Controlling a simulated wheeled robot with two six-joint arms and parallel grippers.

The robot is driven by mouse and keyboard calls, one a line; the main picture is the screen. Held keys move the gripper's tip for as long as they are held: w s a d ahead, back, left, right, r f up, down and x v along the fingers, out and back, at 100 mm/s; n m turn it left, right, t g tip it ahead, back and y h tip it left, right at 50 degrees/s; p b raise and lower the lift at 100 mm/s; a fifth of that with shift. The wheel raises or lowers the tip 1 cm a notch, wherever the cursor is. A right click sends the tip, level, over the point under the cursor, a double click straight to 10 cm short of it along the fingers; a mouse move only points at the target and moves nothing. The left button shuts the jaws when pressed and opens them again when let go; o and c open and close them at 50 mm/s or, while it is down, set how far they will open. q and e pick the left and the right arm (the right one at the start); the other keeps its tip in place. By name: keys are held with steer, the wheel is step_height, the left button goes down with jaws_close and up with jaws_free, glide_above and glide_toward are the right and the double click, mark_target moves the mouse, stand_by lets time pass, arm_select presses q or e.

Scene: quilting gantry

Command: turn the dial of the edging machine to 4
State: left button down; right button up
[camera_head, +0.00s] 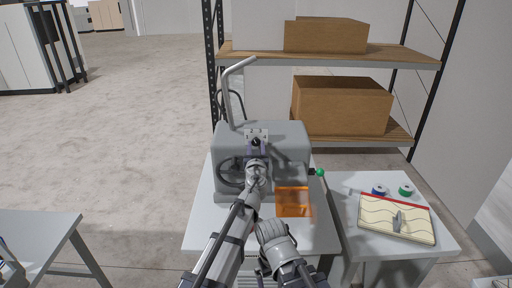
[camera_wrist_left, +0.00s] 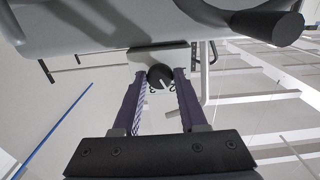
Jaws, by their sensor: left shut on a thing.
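The edging machine (camera_head: 290,140) is a grey housing on a white table. Its dial (camera_head: 256,142) is a small black knob on a light plate on the top. In the left wrist view the dial (camera_wrist_left: 160,76) sits between the two fingertips and bears a white pointer line. My left gripper (camera_head: 257,153) is shut on the dial, and its fingers (camera_wrist_left: 161,80) flank it.
An orange see-through guard (camera_head: 293,202) is at the machine's front, and a green knob (camera_head: 320,172) sticks out at its right. A bent grey pipe (camera_head: 229,90) rises behind. The right table holds a quilted pad (camera_head: 396,217) and two spools. Shelves with boxes (camera_head: 340,105) stand behind.

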arm_select(q)
steer(key=shift+m, duration=0.3)
steer(key=m, duration=0.4)
steer(key=shift+m, duration=0.4)
steer(key=m, duration=0.4)
steer(key=shift+m, duration=0.3)
steer(key=m, duration=0.5)
steer(key=shift+a, duration=0.1)
steer(key=shift+s+r+m, duration=0.1)
steer(key=shift+m, duration=2.3)
steer(key=shift+c, duration=2.3)
jaws_free()
